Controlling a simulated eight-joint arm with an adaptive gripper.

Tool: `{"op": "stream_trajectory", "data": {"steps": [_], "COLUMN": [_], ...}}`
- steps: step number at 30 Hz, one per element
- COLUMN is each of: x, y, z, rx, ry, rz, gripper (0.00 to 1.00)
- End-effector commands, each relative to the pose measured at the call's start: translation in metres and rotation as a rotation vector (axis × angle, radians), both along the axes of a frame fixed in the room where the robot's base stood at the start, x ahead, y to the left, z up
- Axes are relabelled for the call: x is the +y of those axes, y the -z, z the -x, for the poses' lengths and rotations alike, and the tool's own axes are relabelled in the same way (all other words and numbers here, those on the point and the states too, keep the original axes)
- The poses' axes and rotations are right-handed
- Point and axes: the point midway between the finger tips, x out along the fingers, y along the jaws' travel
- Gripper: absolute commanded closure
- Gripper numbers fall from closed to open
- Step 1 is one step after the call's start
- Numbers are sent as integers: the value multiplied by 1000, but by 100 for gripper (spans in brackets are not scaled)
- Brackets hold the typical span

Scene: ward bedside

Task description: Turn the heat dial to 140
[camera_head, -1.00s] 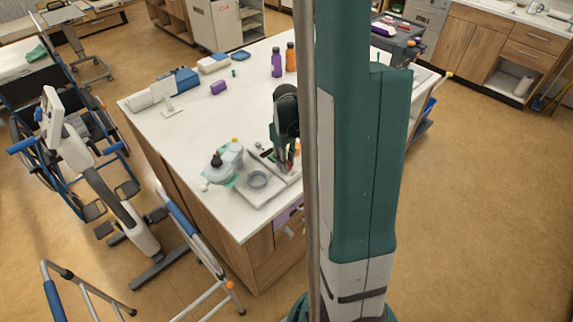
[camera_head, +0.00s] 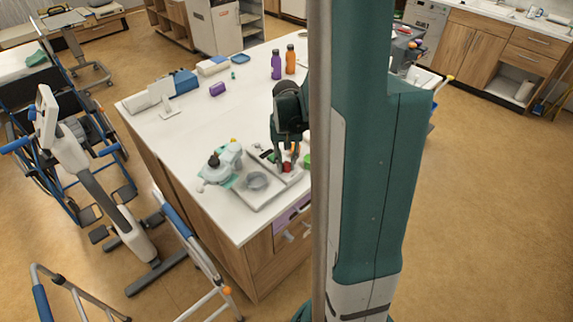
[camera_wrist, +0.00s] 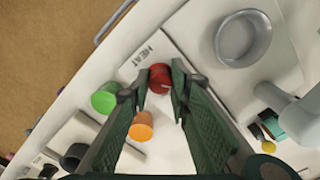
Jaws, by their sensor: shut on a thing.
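The heat dial (camera_wrist: 159,78) is a small red round knob beside the printed word HEAT in the wrist view. My gripper (camera_wrist: 160,75) has one fingertip on each side of it and is shut on it. The dial's pointer and any scale numbers cannot be read, so its setting cannot be told. In the head view my gripper (camera_head: 287,160) points down at the device on the counter, with the red dial (camera_head: 287,168) showing low between the fingers.
A green knob (camera_wrist: 105,98) and an orange cylinder (camera_wrist: 140,127) stand close to my left finger. A grey round dish (camera_wrist: 243,38) sits on the device's pale plate. A teal and white apparatus (camera_head: 222,164) stands left of it. Purple (camera_head: 276,65) and orange (camera_head: 290,60) bottles stand farther back.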

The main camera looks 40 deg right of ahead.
Motion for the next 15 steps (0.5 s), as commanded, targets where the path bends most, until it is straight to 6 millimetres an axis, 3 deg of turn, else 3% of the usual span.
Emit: {"op": "stream_trajectory", "data": {"steps": [15], "x": [0], "y": [0], "z": [0], "rx": [0], "ry": [34], "rz": [0], "gripper": [92]}}
